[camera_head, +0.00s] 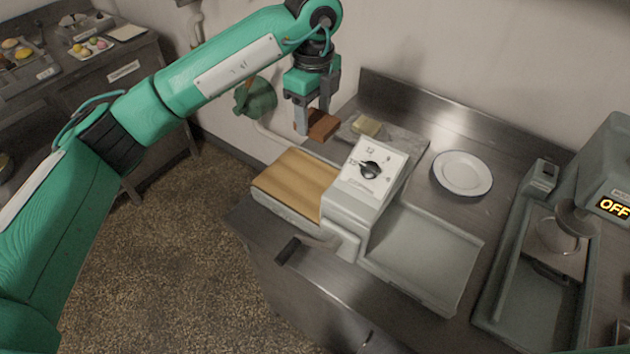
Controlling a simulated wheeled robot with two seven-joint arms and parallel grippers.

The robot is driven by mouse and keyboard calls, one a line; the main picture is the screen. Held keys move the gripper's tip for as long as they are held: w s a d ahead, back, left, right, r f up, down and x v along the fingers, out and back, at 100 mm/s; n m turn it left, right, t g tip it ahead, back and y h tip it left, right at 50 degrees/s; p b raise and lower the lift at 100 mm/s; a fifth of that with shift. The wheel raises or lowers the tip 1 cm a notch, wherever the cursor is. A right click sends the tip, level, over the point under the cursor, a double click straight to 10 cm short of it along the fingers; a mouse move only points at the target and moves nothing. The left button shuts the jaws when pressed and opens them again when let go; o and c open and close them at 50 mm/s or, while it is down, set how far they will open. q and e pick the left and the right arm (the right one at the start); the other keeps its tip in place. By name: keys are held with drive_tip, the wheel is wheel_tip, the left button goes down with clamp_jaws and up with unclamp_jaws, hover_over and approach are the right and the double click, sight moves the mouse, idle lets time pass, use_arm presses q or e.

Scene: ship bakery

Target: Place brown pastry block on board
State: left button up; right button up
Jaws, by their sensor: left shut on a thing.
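My left gripper (314,122) points down near the back left of the steel counter, shut on the brown pastry block (323,126). It holds the block at the left end of a grey board (402,139). I cannot tell whether the block touches the board or hangs just above it. A pale yellow block (367,125) sits on the board to the right of the brown one. My right gripper is not in view.
A machine with a dial (370,170), a wooden-coloured belt (296,181) and a grey tray (425,254) stands in front of the board. A white plate (462,173) lies to the right. A machine reading OFF (613,207) stands at the far right.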

use_arm(q)
drive_tip(key=p, duration=0.4)
hover_over(313, 186)
wheel_tip(313, 186, down, 14)
drive_tip(key=shift+r, duration=0.25)
wheel_tip(313, 186, down, 5)
drive_tip(key=shift+r+p, duration=0.1)
drive_tip(key=shift+p, duration=0.35)
drive_tip(key=shift+f, duration=0.2)
drive_tip(key=o, duration=1.1)
drive_tip(key=shift+r, duration=0.15)
